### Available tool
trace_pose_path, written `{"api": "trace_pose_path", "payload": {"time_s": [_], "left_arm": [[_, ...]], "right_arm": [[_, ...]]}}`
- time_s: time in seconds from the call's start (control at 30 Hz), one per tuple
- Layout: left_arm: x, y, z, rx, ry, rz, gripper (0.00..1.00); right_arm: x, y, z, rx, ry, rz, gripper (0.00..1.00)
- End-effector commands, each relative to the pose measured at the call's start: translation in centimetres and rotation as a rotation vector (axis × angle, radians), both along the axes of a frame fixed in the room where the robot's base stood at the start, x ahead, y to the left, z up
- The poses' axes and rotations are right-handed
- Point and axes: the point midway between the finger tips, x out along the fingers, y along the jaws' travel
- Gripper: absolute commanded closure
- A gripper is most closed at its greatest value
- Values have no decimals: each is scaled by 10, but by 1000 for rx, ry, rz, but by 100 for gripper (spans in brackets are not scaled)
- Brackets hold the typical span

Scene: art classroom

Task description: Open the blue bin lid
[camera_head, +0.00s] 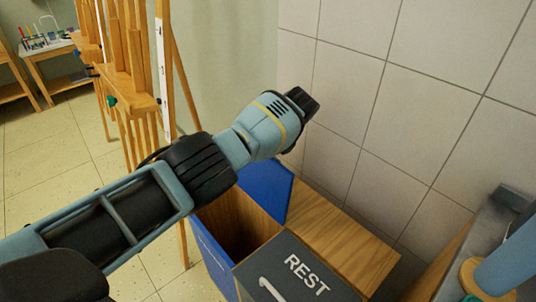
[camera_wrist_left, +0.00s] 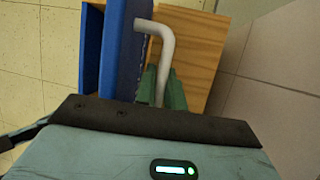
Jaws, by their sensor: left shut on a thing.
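The blue bin (camera_head: 211,256) stands below my left arm in the head view, and its dark inside shows through the open top. Its blue lid (camera_head: 272,188) is raised and tilted up, partly hidden by my left wrist. In the left wrist view the blue lid (camera_wrist_left: 123,45) shows nearly edge-on, with a white bent handle (camera_wrist_left: 167,42) on its face. My left gripper (camera_wrist_left: 162,88) has its green fingers shut on this handle. In the head view the fingers are hidden behind the wrist. My right gripper is in neither view.
A bin with a dark grey lid marked REST (camera_head: 300,277) stands beside the blue bin, its lid down. A tiled wall (camera_head: 400,110) is close behind. Wooden easels (camera_head: 130,75) stand at the left, near a table with art supplies (camera_head: 47,45).

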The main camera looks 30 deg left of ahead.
Motion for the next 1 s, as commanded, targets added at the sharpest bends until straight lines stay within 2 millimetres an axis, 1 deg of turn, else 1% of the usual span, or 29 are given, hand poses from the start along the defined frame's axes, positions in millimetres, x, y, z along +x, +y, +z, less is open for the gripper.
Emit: {"api": "trace_pose_path", "payload": {"time_s": [0.03,0.17,0.2,0.27,0.57,0.67,0.9,1.0], "left_arm": [[-2,0,-3,-2,6,2,100],[-2,0,-3,-2,6,2,100],[-2,0,-3,-2,6,2,88],[-2,0,-3,-2,6,2,80],[0,-1,1,-1,1,1,80],[0,-4,8,-1,0,0,80],[1,-20,43,-2,-1,-1,80],[1,-26,55,-2,1,0,80]], "right_arm": [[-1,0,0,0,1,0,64],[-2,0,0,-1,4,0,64],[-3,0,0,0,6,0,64],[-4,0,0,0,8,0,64],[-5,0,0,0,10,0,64],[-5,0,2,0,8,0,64],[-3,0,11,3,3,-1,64],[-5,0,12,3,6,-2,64]]}}
